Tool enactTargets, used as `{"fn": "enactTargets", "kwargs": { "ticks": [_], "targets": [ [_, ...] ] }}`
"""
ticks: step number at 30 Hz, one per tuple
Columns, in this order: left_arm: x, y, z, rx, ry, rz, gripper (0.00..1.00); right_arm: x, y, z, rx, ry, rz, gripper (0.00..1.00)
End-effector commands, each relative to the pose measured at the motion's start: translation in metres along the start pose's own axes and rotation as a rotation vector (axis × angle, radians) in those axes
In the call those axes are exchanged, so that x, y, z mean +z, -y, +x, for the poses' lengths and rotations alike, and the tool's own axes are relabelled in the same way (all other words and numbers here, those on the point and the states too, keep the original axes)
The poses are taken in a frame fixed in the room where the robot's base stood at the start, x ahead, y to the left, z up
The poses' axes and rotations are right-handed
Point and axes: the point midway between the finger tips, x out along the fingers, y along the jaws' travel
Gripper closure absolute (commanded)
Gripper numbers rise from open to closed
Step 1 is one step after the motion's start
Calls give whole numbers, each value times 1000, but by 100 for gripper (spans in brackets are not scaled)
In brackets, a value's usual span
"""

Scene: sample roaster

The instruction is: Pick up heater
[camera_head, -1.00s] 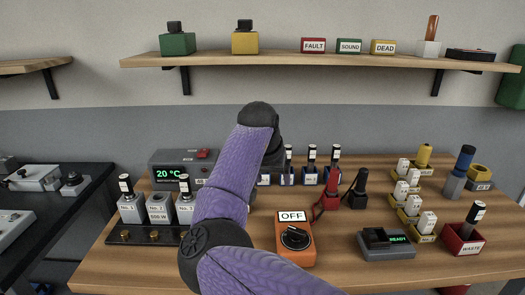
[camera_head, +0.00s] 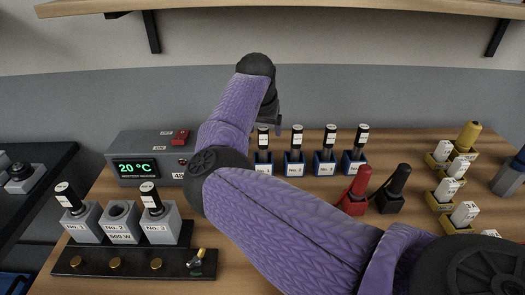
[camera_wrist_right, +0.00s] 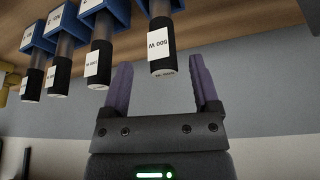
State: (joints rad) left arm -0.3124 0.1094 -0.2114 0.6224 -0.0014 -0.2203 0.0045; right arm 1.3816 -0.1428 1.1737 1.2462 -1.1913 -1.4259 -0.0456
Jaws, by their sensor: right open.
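Several heaters, thin rods with black caps and white labels, stand upright in a row of blue holders at the back of the bench. The leftmost heater (camera_head: 263,138) is in its blue holder (camera_head: 264,169). My right gripper (camera_head: 276,117) is by this heater in the head view, mostly hidden by my forearm. In the right wrist view my right gripper (camera_wrist_right: 160,80) is open. Its purple fingers point toward a heater labelled 500 W (camera_wrist_right: 161,48), with the cap's end between or just beyond the fingertips. Contact cannot be told. My left gripper is out of view.
A three-socket block (camera_head: 123,222) stands front left, its middle socket empty, labelled 500 W. A grey box (camera_head: 137,170) reads 20 °C. Red (camera_head: 355,190) and black (camera_head: 392,189) plugs and yellow holders (camera_head: 446,193) stand right. A shelf (camera_head: 270,8) hangs above.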

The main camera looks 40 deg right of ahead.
Motion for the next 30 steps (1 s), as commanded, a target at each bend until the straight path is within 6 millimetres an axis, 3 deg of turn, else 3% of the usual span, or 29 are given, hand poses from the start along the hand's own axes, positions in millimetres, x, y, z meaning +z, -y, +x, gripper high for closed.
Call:
{"fn": "enactTargets", "kwargs": {
  "ticks": [3, 6, 13, 24, 30],
  "targets": [
    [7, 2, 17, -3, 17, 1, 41, 4, 4, 30, 0, 3, 0, 22],
    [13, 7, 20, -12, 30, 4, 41, 3, 3, 42, 1, 2, 0, 22],
    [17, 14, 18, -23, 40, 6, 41, 2, 3, 42, 0, 1, 1, 22],
    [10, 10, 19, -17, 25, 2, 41, 2, 3, 42, 0, 1, 1, 98],
    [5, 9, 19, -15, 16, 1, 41, 1, 3, 42, 0, 0, 1, 100]
  ]
}}
